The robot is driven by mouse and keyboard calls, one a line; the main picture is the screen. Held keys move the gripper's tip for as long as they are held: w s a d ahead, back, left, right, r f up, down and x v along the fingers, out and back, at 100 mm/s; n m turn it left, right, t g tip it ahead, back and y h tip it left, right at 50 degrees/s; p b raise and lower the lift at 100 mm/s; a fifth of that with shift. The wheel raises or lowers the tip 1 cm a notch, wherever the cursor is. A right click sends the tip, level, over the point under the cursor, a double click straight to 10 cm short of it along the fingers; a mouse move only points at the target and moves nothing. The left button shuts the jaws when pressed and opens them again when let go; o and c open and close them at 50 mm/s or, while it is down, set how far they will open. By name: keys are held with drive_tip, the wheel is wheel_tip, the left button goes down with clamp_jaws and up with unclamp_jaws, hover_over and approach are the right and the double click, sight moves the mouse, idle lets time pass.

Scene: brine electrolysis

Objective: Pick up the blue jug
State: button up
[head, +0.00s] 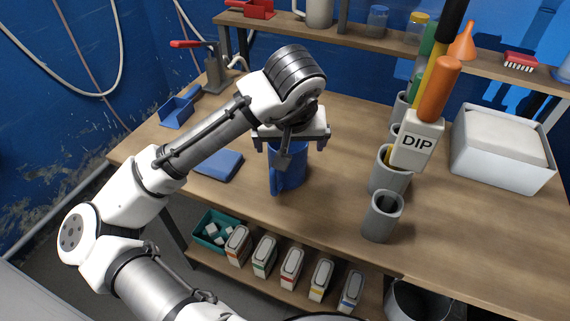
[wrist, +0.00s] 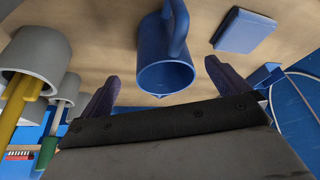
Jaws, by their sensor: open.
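The blue jug (head: 290,168) stands upright on the wooden table near its front edge. Its handle faces the front in the head view. My gripper (head: 291,149) is above the jug, and its body hides part of the jug's top. In the wrist view the jug (wrist: 166,70) shows its open mouth and its handle, between and beyond the two dark fingers of my gripper (wrist: 160,88). The fingers are spread wide and hold nothing.
A blue flat block (head: 219,164) lies left of the jug. A white box (head: 503,158) is at the far right. A shelf (head: 360,38) runs along the back.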

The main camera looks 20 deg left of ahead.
drive_tip(key=x, duration=0.3)
drive_tip(key=p+x, duration=0.1)
drive_tip(key=x, duration=0.1)
drive_tip(key=shift+w+a+f, duration=0.15)
drive_tip(key=shift+w+a, duration=0.2)
drive_tip(key=shift+w, duration=0.15)
drive_tip(key=c, duration=1.3)
